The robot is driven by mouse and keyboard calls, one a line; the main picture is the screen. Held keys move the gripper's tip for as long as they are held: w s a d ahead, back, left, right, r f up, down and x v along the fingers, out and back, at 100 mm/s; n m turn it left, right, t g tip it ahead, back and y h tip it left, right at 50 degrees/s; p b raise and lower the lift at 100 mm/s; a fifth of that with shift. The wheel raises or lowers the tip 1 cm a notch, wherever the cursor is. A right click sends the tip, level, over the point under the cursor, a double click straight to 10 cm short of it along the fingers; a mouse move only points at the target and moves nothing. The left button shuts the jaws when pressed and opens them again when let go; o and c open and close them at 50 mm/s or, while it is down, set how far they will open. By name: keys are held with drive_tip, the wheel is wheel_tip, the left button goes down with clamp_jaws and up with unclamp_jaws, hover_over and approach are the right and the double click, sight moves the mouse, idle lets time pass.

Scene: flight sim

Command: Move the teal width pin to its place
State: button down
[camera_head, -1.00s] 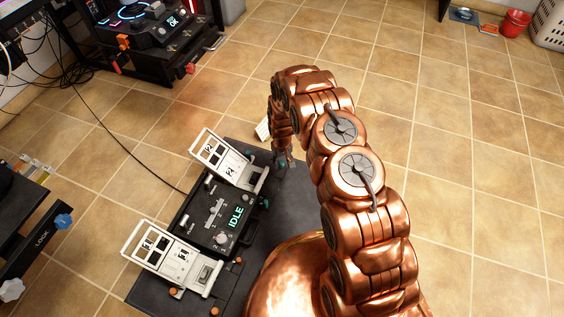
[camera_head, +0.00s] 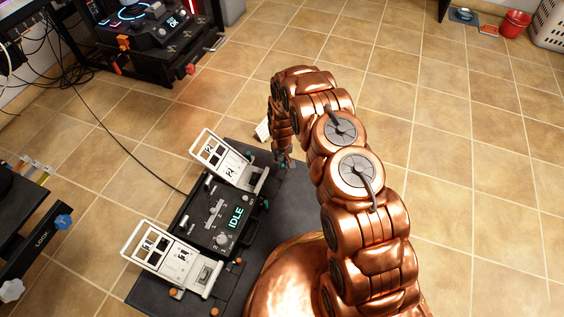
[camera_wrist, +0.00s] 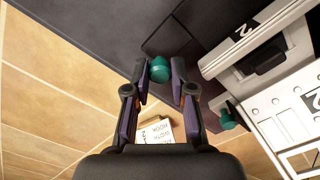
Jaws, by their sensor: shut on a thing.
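My gripper (camera_wrist: 160,70) is shut on a teal pin (camera_wrist: 157,70) with a rounded head, seen between the fingertips in the wrist view. The far end of this pin is hidden or too small to make out. In the head view my gripper (camera_head: 286,161) is beside the upper white panel unit (camera_head: 222,161), to its right, over the dark base's edge. A second teal knob or pin (camera_wrist: 226,120) sits at the side of the white unit in the wrist view, right of my fingers and apart from them.
A black console (camera_head: 215,219) reading IDLE lies between the upper white unit and a lower white unit (camera_head: 172,261). A black rack (camera_head: 165,50) stands at upper left.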

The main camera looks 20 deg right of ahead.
sight(282, 164)
drive_tip(key=shift+f+p, duration=0.5)
drive_tip(key=shift+f, duration=0.9)
drive_tip(key=c, duration=1)
unclamp_jaws()
drive_tip(key=shift+r, duration=0.1)
drive_tip(key=shift+r, duration=5.9)
